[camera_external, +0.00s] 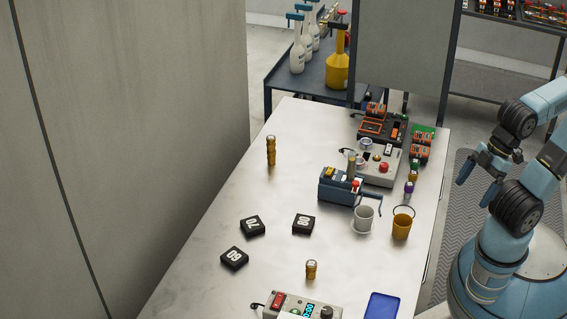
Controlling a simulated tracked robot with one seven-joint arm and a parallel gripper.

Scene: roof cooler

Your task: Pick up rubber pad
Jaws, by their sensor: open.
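My gripper (476,183) is open and empty. It points downward beyond the table's right edge, well away from the pads. Nothing covers the pads.
A blue tray (382,307) lies in front.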

